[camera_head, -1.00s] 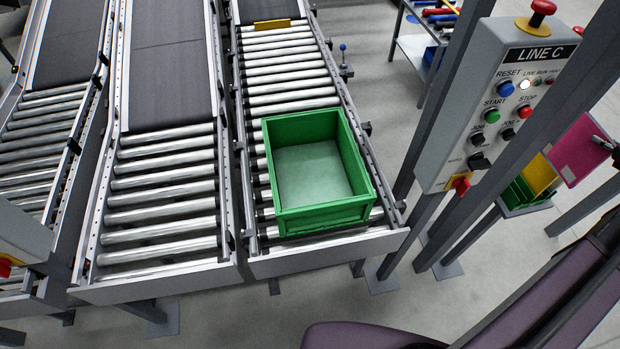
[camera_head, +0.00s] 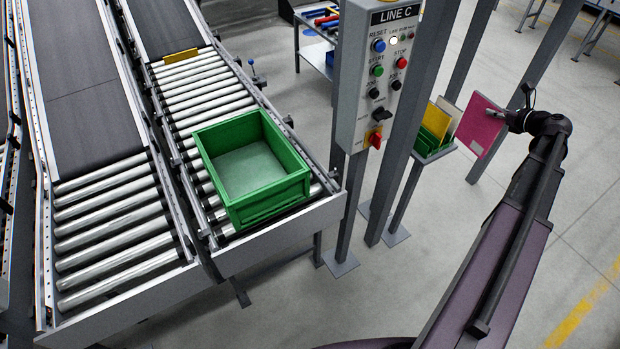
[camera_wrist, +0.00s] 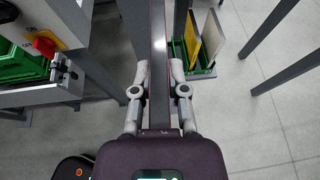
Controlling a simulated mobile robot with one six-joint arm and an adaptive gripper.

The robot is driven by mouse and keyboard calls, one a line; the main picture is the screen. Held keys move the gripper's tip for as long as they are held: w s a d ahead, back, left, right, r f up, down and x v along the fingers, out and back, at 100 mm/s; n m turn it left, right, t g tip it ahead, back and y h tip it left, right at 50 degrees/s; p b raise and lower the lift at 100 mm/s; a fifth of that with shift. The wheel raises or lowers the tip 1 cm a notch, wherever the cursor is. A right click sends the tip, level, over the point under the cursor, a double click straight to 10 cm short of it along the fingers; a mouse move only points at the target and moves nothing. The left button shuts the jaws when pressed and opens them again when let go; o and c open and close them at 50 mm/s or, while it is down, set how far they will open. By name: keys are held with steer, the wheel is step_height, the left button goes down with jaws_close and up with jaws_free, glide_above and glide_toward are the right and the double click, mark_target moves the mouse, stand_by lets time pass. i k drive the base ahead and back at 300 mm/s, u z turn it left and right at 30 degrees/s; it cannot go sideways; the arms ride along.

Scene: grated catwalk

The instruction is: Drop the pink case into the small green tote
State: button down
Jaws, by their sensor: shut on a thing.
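The pink case (camera_head: 480,124) is a thin flat panel, held up in the air at the right of the head view. My gripper (camera_head: 511,119) is shut on its right edge. In the wrist view my gripper (camera_wrist: 159,75) has its two fingers on either side of the thin case (camera_wrist: 158,40), seen edge-on.
The LINE C control panel (camera_head: 378,75) and its grey posts stand between the tote and the case. A table with tools (camera_head: 316,40) stands at the back. Open floor lies to the right.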

mark_target(253, 176)
steer(key=z, duration=0.1)
steer(key=k, duration=0.8)
steer(key=u, duration=1.4)
steer(key=i, duration=1)
steer(key=u, duration=0.05)
